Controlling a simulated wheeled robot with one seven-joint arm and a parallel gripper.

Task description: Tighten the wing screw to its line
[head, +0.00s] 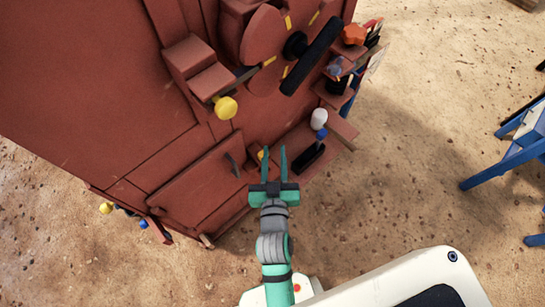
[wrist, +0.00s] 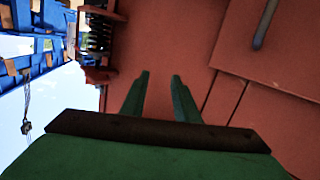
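The red crusher body (head: 110,95) fills the left of the head view, and its red wall shows in the wrist view (wrist: 200,30). My gripper (head: 275,150) is open, with its two green fingers apart and nothing seen between them; they also show in the wrist view (wrist: 161,76). A small yellow part (head: 261,155) shows just left of the left finger; I cannot tell whether it is the wing screw. No line mark for the screw can be made out. A grey bar handle (head: 232,165) stands on the lower panel, left of my gripper, and shows in the wrist view (wrist: 265,24).
A yellow knob (head: 225,108) sticks out above my gripper. A white knob (head: 319,119), a blue knob (head: 321,134) and a black block (head: 308,159) sit on a ledge to the right. A blue frame (head: 505,160) stands far right; sandy ground between is open.

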